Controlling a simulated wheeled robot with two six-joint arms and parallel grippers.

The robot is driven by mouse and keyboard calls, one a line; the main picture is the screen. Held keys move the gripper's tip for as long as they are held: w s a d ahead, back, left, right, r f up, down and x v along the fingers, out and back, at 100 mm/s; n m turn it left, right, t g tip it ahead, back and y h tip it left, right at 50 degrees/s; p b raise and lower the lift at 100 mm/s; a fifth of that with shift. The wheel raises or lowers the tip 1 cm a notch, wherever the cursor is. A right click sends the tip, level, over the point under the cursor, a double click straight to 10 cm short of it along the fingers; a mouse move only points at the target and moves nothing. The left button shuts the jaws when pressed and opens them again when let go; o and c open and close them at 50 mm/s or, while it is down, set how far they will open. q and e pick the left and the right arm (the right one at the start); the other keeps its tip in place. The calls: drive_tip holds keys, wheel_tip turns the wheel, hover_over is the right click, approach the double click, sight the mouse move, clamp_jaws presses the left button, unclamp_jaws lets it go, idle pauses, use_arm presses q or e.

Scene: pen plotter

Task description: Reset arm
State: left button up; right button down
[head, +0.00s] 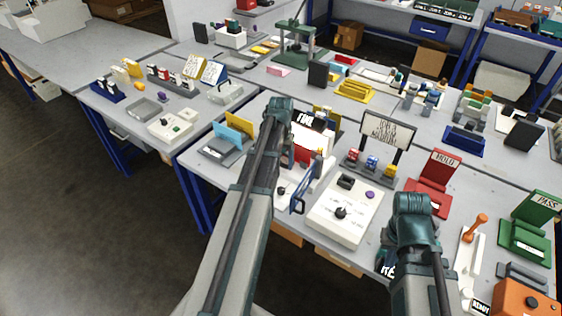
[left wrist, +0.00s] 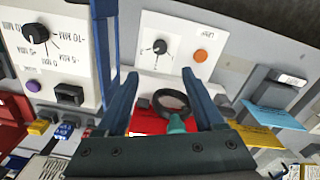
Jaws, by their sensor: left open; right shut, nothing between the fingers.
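My left arm reaches over the front table in the head view, and my left gripper (head: 288,160) points down among the devices there. The left wrist view shows this gripper (left wrist: 160,74) open, with a dark ring on a teal stem (left wrist: 173,105) and a red piece (left wrist: 148,122) showing beyond and between its fingers. I cannot tell whether they touch the fingers. A blue upright handle (head: 299,198) stands close by, also visible in the left wrist view (left wrist: 105,45). My right arm is at the lower right; its gripper is hidden. No part is clearly marked as the reset arm.
A white box with a black dial (head: 345,212) stands right of the left gripper. A white panel with a knob and orange button (left wrist: 178,45) lies beyond the fingers. A red stand (head: 434,180), an orange-handled lever (head: 474,228) and a green stand (head: 528,230) stand farther right.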

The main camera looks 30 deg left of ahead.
idle(0.4)
use_arm(q)
drive_tip(key=s+d+m, duration=0.2)
drive_tip(key=s+d, duration=0.3)
drive_tip(key=d, duration=0.5)
drive_tip(key=s+d+m, duration=0.2)
drive_tip(key=s+d, duration=0.4)
drive_tip(key=d, duration=0.4)
drive_tip(key=s+d+m+y, duration=0.1)
drive_tip(key=s+d+m, duration=0.1)
drive_tip(key=s+d, duration=0.4)
drive_tip(key=d, duration=0.4)
drive_tip(key=shift+d, duration=0.2)
